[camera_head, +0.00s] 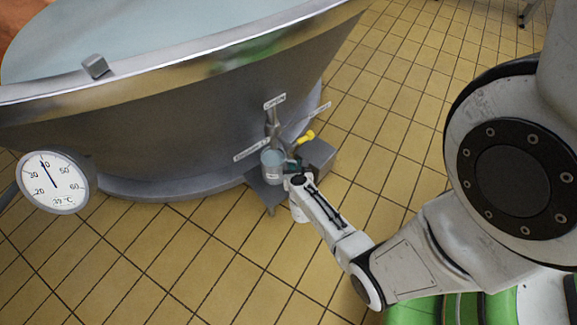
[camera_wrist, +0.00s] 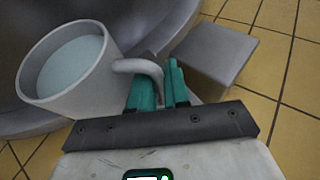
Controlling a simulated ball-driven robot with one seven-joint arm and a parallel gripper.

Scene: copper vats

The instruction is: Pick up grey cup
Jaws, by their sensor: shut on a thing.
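The grey cup (camera_wrist: 92,95) is at the left in the wrist view, holding a pale bluish liquid, with its handle toward my gripper. My gripper (camera_wrist: 160,85) has teal fingers close together at the cup's handle, shut on it. In the head view the cup (camera_head: 271,168) is small, below the tap at the vat's foot, and my gripper (camera_head: 291,166) is just right of it. The cup is roughly upright. Whether its base touches the grey ledge below is not clear.
The large metal vat (camera_head: 170,130) fills the upper left. Its tap (camera_head: 272,125) with a yellow-ended handle (camera_head: 306,136) is just above the cup. A grey block (camera_head: 318,156) stands right of the gripper. A dial gauge (camera_head: 55,182) is at left. Tiled floor (camera_head: 400,110) is open at right.

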